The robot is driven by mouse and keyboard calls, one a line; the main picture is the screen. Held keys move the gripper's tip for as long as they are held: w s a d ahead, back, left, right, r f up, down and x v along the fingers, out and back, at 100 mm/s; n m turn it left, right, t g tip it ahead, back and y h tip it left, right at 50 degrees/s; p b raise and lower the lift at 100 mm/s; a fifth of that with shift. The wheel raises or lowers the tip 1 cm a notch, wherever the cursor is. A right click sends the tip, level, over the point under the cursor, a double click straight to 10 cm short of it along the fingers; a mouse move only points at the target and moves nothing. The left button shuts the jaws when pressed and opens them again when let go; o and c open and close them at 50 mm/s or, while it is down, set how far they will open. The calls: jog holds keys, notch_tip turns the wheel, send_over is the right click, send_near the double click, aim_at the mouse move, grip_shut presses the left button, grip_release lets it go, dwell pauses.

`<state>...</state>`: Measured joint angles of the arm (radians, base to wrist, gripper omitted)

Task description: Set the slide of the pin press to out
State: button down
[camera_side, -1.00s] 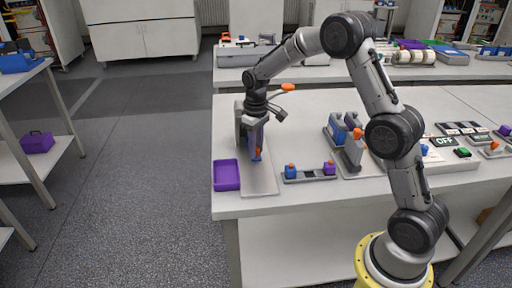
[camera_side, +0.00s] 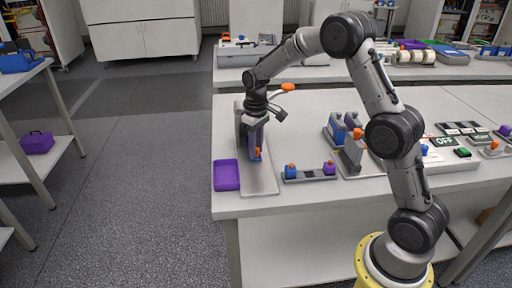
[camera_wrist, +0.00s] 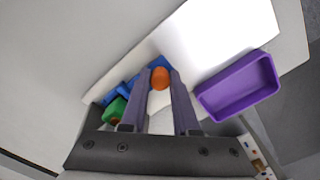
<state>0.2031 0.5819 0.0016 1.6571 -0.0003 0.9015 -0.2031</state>
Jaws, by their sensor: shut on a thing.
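The pin press stands at the left end of the bench, with a grey base plate (camera_side: 260,180) and an orange-tipped lever (camera_side: 288,87). My gripper (camera_side: 257,153) points down over the plate and hides much of the press. In the wrist view my gripper (camera_wrist: 160,85) has its two fingers closed around an orange knob (camera_wrist: 160,77). A blue part (camera_wrist: 130,89), which looks like the slide, lies beside and behind the knob, partly hidden by the left finger. A green part (camera_wrist: 115,109) sits next to it. How far the slide is out cannot be told.
A purple tray (camera_side: 226,188) lies just left of the plate, near the bench's front edge. A low grey rack (camera_side: 310,179) with a blue and a purple block stands to the right. Further right is a grey device with an orange knob (camera_side: 357,133).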

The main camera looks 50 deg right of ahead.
jog(key=s+a, duration=0.9)
jog(key=shift+s+a, duration=0.25)
jog(key=shift+a, duration=0.05)
jog(key=c, duration=0.7)
grip_release()
jog(key=shift+o, duration=0.2)
notch_tip(320, 180, up, 14)
